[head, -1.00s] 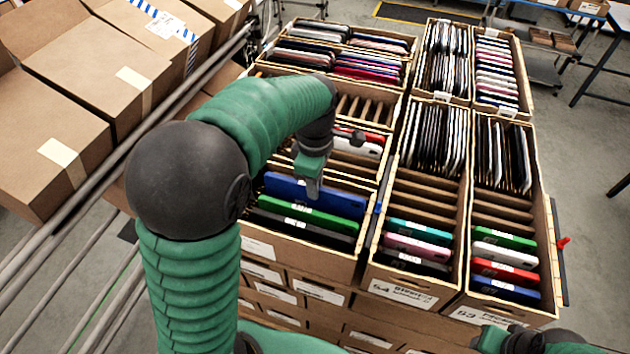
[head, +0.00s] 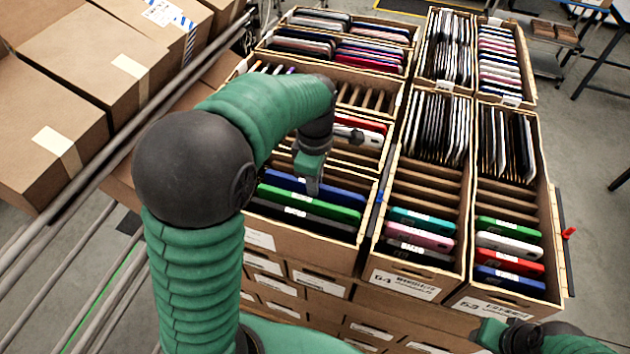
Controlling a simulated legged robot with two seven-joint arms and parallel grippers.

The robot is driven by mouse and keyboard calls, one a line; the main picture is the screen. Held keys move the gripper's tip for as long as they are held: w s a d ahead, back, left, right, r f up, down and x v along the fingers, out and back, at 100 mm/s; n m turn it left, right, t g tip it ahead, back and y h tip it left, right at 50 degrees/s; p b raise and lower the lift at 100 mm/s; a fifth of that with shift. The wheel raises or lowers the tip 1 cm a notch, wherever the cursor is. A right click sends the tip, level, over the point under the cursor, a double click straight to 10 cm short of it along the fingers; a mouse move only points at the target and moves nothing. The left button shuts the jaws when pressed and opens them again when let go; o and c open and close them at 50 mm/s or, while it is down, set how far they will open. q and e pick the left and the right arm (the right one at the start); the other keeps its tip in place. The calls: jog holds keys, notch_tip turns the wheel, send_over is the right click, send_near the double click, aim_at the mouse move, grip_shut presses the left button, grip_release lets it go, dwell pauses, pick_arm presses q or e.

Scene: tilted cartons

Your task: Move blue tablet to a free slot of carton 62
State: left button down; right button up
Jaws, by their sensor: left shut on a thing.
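My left gripper (head: 312,186) points down over the near left carton (head: 300,262) and is shut on the blue tablet (head: 343,196). The tablet sits low between the carton's walls, behind a green tablet (head: 300,203), with only its upper part showing. I cannot read a number 62 on any label; this carton's front is partly hidden by my arm. My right gripper (head: 492,334) is at the lower right edge, away from the cartons' contents, and its jaws are not clear.
The near middle carton (head: 415,283) and the near right carton (head: 503,306) hold several devices, with bare slots in their middles. Another blue device (head: 508,281) lies at the front of the right one. Large closed boxes (head: 92,62) and rails stand at the left.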

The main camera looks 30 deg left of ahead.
pick_arm(q)
jog(key=shift+f, duration=0.2)
dwell(0.6)
jog(key=c, duration=1.3)
grip_release()
jog(key=shift+c, duration=0.2)
